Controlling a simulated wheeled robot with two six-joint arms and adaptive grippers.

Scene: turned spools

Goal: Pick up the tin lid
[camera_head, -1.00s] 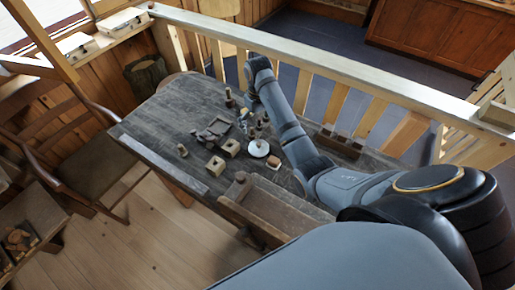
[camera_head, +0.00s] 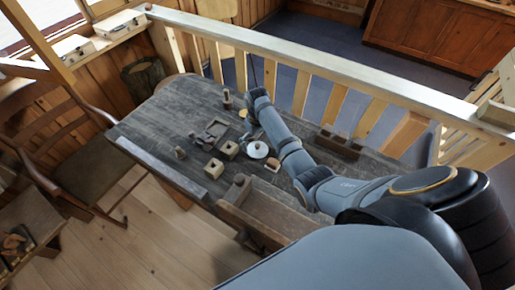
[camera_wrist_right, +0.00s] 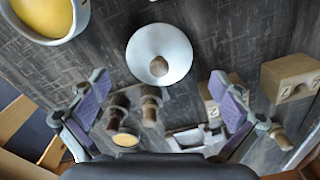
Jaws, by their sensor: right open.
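The tin lid (camera_head: 257,151) appears to be the pale round disc with a brown knob on the dark table. In the right wrist view the disc (camera_wrist_right: 147,38) lies flat, just past the fingertips and roughly centred between them. My right gripper (camera_wrist_right: 160,88) is open, with nothing held between its purple finger pads. In the head view the right gripper (camera_head: 250,133) is small and partly hidden, close beside the lid. My left gripper is in neither view.
Wooden blocks (camera_head: 229,149) and a dark tray (camera_head: 211,133) stand near the lid. Brown turned pieces (camera_wrist_right: 150,108) show between the fingers in the wrist view. A pale-rimmed vessel with yellow inside (camera_wrist_right: 48,18) is at upper left.

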